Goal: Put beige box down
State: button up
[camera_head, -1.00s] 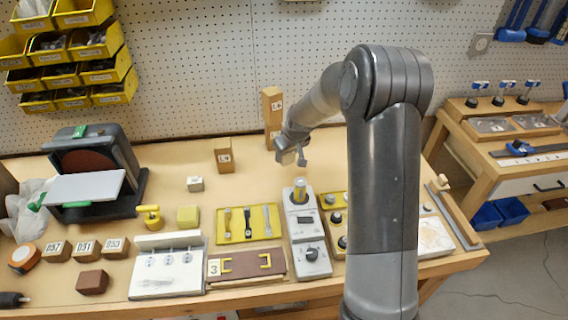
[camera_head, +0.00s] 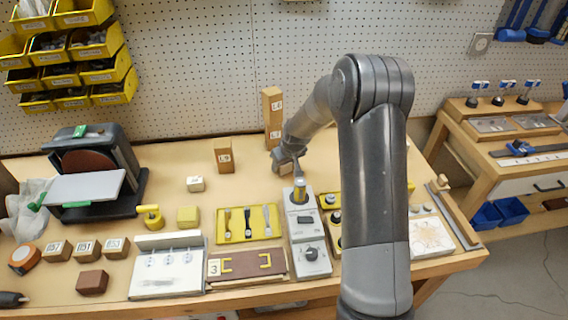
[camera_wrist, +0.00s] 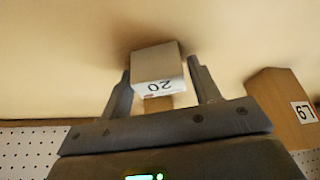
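The beige box (camera_wrist: 155,62), with an upside-down label that reads 20, sits between the two fingers of my gripper (camera_wrist: 160,78) in the wrist view. In the head view my gripper (camera_head: 290,163) is low over the back of the bench, behind the grey device with the yellow knob, and the box cannot be made out clearly there.
A tall wooden block (camera_head: 272,118) stands close behind my gripper, and a shorter block (camera_head: 223,156) stands to its left. A small pale cube (camera_head: 195,184) lies farther left. The grey device (camera_head: 306,232) stands in front. The bench between is clear.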

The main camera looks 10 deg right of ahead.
jog(key=shift+o, duration=1)
